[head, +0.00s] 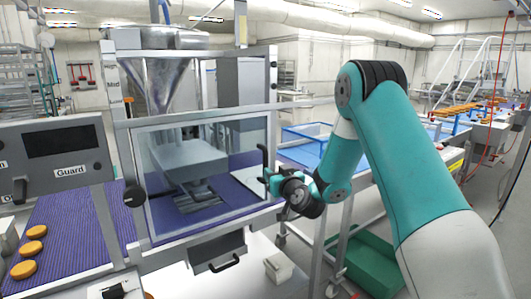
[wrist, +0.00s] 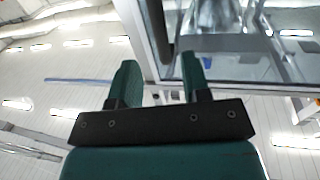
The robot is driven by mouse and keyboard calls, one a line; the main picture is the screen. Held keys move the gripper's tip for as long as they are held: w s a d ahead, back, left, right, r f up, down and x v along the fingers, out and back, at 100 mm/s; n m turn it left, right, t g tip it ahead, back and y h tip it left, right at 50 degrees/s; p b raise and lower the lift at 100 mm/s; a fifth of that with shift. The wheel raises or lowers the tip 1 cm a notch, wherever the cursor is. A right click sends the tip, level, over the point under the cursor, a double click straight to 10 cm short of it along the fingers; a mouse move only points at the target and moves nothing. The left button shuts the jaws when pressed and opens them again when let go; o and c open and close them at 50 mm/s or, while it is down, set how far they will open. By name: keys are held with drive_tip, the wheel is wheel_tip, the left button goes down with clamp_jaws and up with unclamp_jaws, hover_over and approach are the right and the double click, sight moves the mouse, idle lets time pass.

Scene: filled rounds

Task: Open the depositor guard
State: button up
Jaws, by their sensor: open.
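The depositor guard (head: 225,137) is a clear panel in a grey metal frame, standing across the front of the depositor, and appears closed. A black upright handle (head: 262,158) is at its right edge. My gripper (head: 268,179) is open beside this handle, partly overlapping it in the head view. In the wrist view, my gripper (wrist: 158,80) has its two teal fingers apart. A dark upright bar (wrist: 155,35), likely the handle, reaches down between the fingertips. I cannot tell whether either finger touches it. The guard panel (wrist: 240,55) fills the upper right there.
A panel labelled Guard (head: 70,170) stands at the left. Round orange-brown items (head: 34,232) lie on the purple belt (head: 75,222). The steel hopper (head: 160,80) rises behind the guard. A green crate (head: 372,262) is low at the right, below a blue conveyor (head: 305,154).

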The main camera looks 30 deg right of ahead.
sight(265, 164)
drive_tip(key=w+p, duration=0.1)
drive_tip(key=w, duration=0.1)
drive_tip(key=w+p, duration=0.2)
drive_tip(key=w+d+p, duration=0.1)
drive_tip(key=w, duration=0.1)
drive_tip(key=shift+w+r+p, duration=0.1)
drive_tip(key=shift+w+p, duration=0.2)
drive_tip(key=shift+w, duration=0.1)
drive_tip(key=shift+w+d, duration=0.1)
drive_tip(key=shift+w, duration=0.5)
clamp_jaws()
